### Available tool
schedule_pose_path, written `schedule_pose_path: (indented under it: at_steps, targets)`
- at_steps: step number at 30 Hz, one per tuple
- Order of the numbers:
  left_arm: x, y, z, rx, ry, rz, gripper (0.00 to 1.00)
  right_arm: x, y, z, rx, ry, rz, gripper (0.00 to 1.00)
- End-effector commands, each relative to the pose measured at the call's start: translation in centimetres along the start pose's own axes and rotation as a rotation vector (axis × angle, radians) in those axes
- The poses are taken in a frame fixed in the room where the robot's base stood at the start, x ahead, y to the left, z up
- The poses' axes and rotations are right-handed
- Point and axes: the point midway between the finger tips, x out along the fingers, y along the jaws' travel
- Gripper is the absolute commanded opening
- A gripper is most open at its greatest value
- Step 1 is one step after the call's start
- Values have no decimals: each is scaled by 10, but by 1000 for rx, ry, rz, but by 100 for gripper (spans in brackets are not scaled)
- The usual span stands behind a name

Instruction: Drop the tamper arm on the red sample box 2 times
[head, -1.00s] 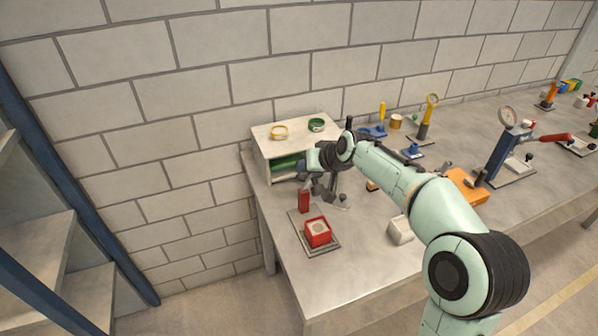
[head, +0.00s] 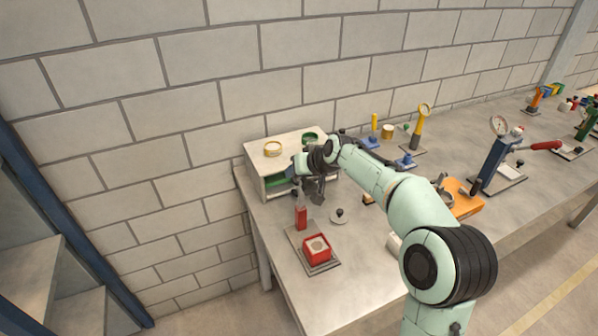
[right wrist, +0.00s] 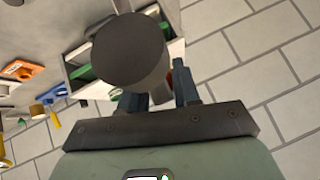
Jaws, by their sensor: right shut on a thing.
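The red sample box (head: 317,249), with a pale top, sits on a grey base plate (head: 322,266) at the table's near left end. The red post (head: 301,218) of the tamper stands behind it. My right gripper (head: 308,188) is above and behind the post, clear of the box. In the right wrist view a large dark round cylinder (right wrist: 130,48), apparently the tamper's head, stands in front of the fingers (right wrist: 158,92). The gripper is shut on the tamper arm; the grip itself is mostly hidden. A bit of red shows between the fingers. My left gripper is out of view.
A small white shelf (head: 262,155) with two rings on top stands behind the gripper. A round disc with a black knob (head: 339,215) lies right of the post. An orange block (head: 463,199) and a blue gauge press (head: 492,160) stand further right.

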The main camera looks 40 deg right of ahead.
Motion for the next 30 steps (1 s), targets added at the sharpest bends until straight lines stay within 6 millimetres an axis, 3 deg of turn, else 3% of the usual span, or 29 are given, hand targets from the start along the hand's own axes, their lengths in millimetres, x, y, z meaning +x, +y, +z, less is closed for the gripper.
schedule_pose_path:
  at_steps: [9, 10, 11, 12, 23, 30]
  targets:
    - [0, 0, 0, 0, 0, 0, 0, 0, -2, -2, 0, 8, -3, 0]
    - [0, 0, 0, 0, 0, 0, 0, 0, -2, -2, 0, 8, -3, 41]
    - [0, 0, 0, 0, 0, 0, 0, 0, -2, -2, 0, 7, -3, 51]
    - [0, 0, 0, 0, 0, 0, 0, 0, -2, -2, 0, 6, -3, 53]
    - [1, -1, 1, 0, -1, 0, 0, -6, 0, -1, 0, 4, 0, 53]
    - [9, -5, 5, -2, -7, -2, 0, -50, 0, -1, 0, 7, 0, 53]
